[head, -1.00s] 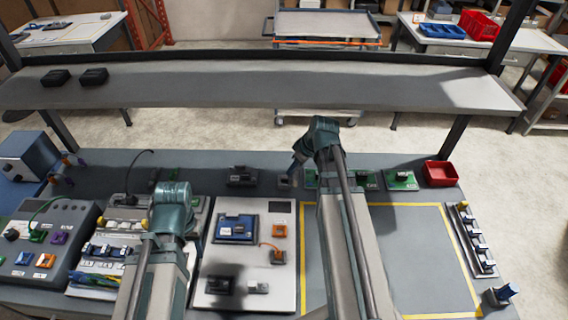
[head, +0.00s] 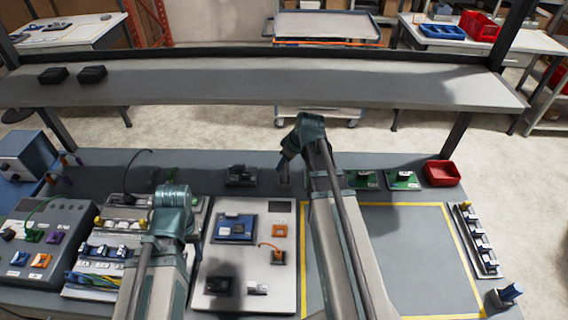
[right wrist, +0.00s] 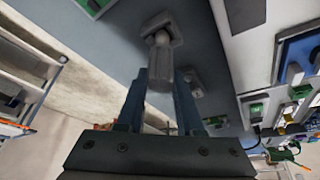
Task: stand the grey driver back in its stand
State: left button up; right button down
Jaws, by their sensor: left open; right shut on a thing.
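My right gripper (head: 284,161) points down over the back of the bench, right above a small grey stand (head: 285,184). In the right wrist view its two fingers (right wrist: 161,90) are shut on the grey driver (right wrist: 158,85). The driver's rounded end lies in line with the stand (right wrist: 163,22), a squarish grey block on the bench. I cannot tell whether the driver touches the stand or is in it. The driver is hardly discernible in the head view. My left gripper (head: 172,196) is open over the left part of the bench, its fingers mostly hidden.
A black device (head: 241,176) stands left of the stand. Green boards (head: 403,179) and a red bin (head: 441,172) are to the right. A white panel (head: 223,268) lies in front, beside a clear yellow-outlined area (head: 415,255). A shelf (head: 250,84) spans the back.

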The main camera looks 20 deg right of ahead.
pick_arm(q)
jog(key=shift+f+b, duration=0.4)
jog(key=shift+f, duration=0.15)
pick_arm(e)
jog(key=shift+f, duration=0.5)
pick_arm(q)
jog(key=shift+r, duration=0.1)
pick_arm(e)
jog(key=c, duration=0.5)
grip_release()
jog(key=shift+c, duration=0.2)
jog(key=p+v, duration=0.3)
jog(key=shift+r, duration=0.1)
pick_arm(q)
notch_tip(320, 180, up, 2)
jog(key=shift+r+b, duration=0.15)
jog(key=shift+b, duration=0.15)
pick_arm(e)
jog(key=s+d, duration=0.5)
jog(key=s, duration=0.5)
jog(key=shift+f, duration=0.3)
